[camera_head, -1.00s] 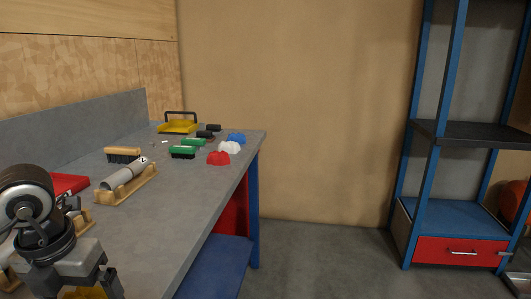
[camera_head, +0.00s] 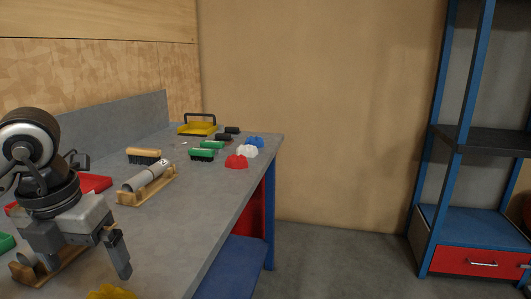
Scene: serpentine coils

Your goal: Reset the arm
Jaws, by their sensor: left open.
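My left arm comes in from the left, and its gripper (camera_head: 88,262) hangs over the near left part of the grey workbench (camera_head: 200,225). Its two fingers are spread apart and point down. No object shows between them. A wooden cradle lies below and behind the left finger, partly hidden by it. My right arm and gripper are out of view.
A grey cylinder (camera_head: 146,177) rests on a wooden cradle. Nearby are brushes (camera_head: 144,156), a red case (camera_head: 92,184), a yellow dustpan (camera_head: 198,129), and red (camera_head: 236,162), white and blue lumps. A yellow piece (camera_head: 110,293) lies in front. A blue shelf (camera_head: 470,216) stands right.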

